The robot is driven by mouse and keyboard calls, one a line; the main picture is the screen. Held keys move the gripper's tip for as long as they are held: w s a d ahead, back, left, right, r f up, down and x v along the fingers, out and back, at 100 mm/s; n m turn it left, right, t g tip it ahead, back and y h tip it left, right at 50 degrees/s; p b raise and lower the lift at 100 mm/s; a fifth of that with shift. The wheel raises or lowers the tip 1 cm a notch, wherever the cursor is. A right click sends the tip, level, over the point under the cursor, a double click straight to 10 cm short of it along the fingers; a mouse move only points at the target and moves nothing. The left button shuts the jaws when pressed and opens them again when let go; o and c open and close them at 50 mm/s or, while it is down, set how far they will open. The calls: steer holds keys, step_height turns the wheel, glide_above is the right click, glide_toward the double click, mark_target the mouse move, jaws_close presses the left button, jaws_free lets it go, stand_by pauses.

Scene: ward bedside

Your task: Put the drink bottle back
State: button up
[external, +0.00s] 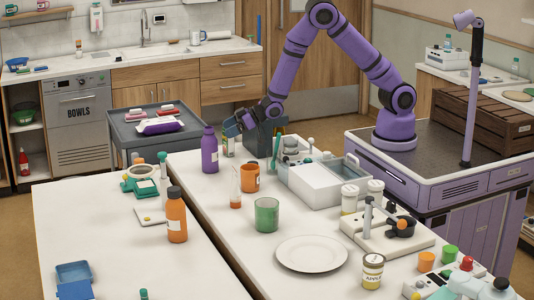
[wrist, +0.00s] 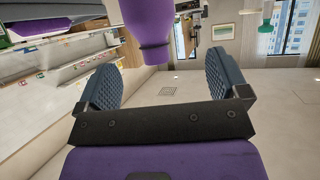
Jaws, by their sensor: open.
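A purple bottle (external: 210,150) stands upright near the left edge of the white counter in the external view. In the wrist view the purple bottle (wrist: 150,18) shows ahead, between the finger pads in the picture, cut off by the top edge. An orange bottle (external: 177,217) with a dark cap and pale label stands on the left table. My gripper (external: 234,124) is open, just right of the purple bottle's upper part. In the wrist view my gripper (wrist: 155,72) has its pads wide apart, with nothing held. I cannot tell the exact gap to the bottle.
An orange mug (external: 250,178), a green cup (external: 266,215) and a white plate (external: 311,262) share the counter. A grey cart (external: 125,131) stands behind. A narrow gap separates the left table from the counter.

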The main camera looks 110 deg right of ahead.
steer(key=s+a+r+g+y, duration=0.1)
steer(key=s+a+r+g, duration=0.1)
steer(key=s+a+r, duration=0.7)
steer(key=s+a+r+g+y, duration=0.15)
steer(key=s+r, duration=0.35)
steer(key=r, duration=0.8)
steer(key=s+a+r+n+g, duration=0.1)
steer(key=s+a, duration=0.4)
steer(key=s, duration=0.9)
steer(key=s+a+r+n+g+y, duration=0.1)
steer(key=s+a+r, duration=0.4)
steer(key=s, duration=0.9)
steer(key=shift+a+n+g, duration=0.2)
steer(key=shift+n+g, duration=0.4)
steer(key=shift+g, duration=0.25)
